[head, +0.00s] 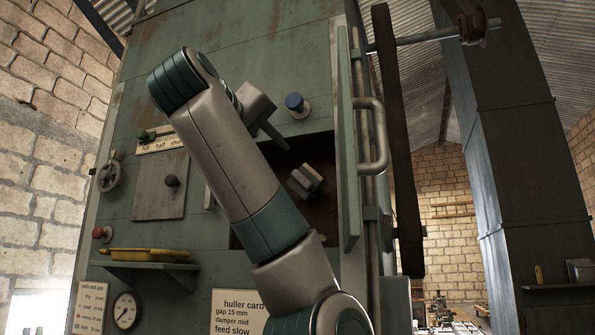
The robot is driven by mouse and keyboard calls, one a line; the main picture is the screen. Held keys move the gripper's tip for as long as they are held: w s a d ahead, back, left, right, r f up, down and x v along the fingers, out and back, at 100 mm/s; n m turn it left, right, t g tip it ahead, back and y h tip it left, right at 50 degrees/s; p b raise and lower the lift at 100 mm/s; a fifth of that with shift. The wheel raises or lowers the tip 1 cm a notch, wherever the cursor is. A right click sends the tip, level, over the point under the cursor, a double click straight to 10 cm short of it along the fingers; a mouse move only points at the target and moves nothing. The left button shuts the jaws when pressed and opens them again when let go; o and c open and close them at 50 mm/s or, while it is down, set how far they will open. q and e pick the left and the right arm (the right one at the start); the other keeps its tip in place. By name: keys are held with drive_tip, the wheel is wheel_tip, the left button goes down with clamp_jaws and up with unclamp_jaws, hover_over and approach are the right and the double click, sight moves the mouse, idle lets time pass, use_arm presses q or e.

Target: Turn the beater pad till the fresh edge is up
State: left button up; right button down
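The beater pad (305,181) seems to be the small pale block with dark bands, sitting tilted inside the dark square opening of the green machine. I cannot tell which edge of the pad is fresh.
The open door (349,150) with its bar handle (379,140) stands right of the opening. A blue knob (295,103) sticks out above it. A shelf with a yellow tool (150,254), a red knob (100,233) and a handwheel (109,177) are at left. A belt (399,150) hangs at right.

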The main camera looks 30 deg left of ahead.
use_arm(q)
drive_tip(key=p, duration=0.4)
approach(300, 179)
drive_tip(key=p+x, duration=0.6)
drive_tip(key=shift+w+a+r, duration=0.1)
drive_tip(key=shift+w+r, duration=0.1)
drive_tip(key=shift+w, duration=0.1)
drive_tip(key=shift+p+x, duration=0.35)
drive_tip(key=shift+x, duration=0.4)
drive_tip(key=shift+f, duration=0.1)
drive_tip(key=shift+c, duration=0.6)
clamp_jaws()
